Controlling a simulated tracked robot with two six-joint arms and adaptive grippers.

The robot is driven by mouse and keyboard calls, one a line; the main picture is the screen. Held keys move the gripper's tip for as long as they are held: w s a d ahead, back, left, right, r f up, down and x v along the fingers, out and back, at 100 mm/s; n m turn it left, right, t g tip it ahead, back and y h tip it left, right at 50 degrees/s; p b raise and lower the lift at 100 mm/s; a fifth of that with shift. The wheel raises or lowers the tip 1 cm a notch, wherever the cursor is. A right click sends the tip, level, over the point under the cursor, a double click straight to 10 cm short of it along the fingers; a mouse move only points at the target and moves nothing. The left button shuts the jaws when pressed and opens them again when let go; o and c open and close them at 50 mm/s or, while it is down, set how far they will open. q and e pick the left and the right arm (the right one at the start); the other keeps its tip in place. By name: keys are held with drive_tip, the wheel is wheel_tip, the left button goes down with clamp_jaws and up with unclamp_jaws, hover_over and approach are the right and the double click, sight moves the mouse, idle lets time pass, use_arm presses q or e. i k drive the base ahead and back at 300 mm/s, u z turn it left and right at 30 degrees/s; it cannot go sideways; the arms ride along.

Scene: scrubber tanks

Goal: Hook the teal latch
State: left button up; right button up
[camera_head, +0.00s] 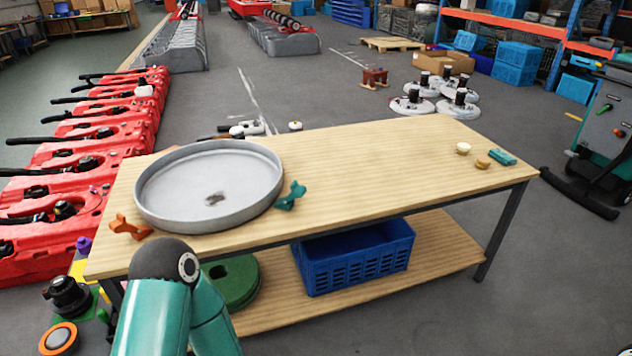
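The teal latch (290,197) is at the right side of a large round grey metal pan (212,222), by its rim. Its upper end sticks up and out to the right; I cannot tell whether it is hooked. A similar orange latch (128,228) is at the pan's left side. The pan lies on the left part of a wooden table (375,165) and has a small dark patch on its floor. A teal arm of mine rises at the bottom left, in front of the table. Neither of my grippers is in view.
Small cream (463,148) and tan (482,163) pieces and a teal block (502,157) lie at the table's right end. A blue crate (357,262) and green discs (232,282) are on the lower shelf. Red machines (105,150) line the left. The table's middle is clear.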

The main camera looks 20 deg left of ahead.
sight(298, 191)
drive_tip(key=u, duration=0.2)
drive_tip(key=i, duration=0.75)
drive_tip(key=u, duration=0.85)
